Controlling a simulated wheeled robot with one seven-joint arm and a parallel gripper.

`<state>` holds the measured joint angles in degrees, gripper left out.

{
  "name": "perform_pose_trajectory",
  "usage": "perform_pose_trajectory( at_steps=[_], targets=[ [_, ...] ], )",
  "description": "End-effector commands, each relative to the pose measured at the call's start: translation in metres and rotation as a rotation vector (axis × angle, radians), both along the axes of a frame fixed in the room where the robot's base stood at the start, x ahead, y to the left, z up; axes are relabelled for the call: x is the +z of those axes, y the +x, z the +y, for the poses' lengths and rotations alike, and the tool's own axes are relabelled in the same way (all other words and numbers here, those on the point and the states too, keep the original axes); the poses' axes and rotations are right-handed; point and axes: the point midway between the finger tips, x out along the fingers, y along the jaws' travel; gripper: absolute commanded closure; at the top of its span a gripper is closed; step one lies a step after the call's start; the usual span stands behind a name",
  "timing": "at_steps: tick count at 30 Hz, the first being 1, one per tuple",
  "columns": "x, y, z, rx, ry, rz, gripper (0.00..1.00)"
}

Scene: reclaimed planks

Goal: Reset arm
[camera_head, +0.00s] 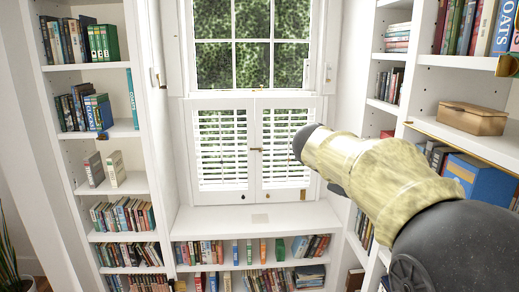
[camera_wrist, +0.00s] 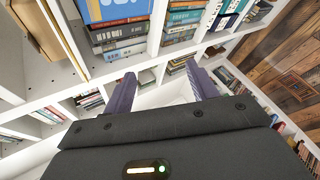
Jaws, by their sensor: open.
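My gripper (camera_wrist: 160,70) shows in the wrist view with its two dark fingers spread apart. It is open, with nothing between the fingers. Bookshelves show beyond the fingertips, and I cannot tell how far away they are. In the head view my arm (camera_head: 375,175), wood-toned with dark ends, reaches in from the lower right toward the shuttered window. My gripper's fingers cannot be made out in that view.
A white bookcase (camera_head: 101,69) stands at the left and another (camera_head: 455,62) at the right, close to my arm. A brown box (camera_head: 471,118) sits on a right shelf. The window shutters (camera_head: 222,148) are closed above a mostly bare ledge (camera_head: 290,219).

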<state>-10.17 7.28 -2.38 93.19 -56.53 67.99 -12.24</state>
Motion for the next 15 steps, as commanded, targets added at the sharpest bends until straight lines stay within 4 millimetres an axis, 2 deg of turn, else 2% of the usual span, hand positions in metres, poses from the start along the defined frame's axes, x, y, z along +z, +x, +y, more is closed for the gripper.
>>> perform_pose_trajectory(
  at_steps=[1,6,12,15],
  targets=[
    [-0.030,-0.007,0.004,0.012,0.073,0.028,0.42],
    [-0.121,-0.037,0.028,0.004,0.341,0.077,0.42],
    [-0.206,-0.090,0.058,-0.107,0.649,0.081,0.42],
    [-0.239,-0.119,0.072,-0.198,0.788,0.058,0.42]
  ],
)
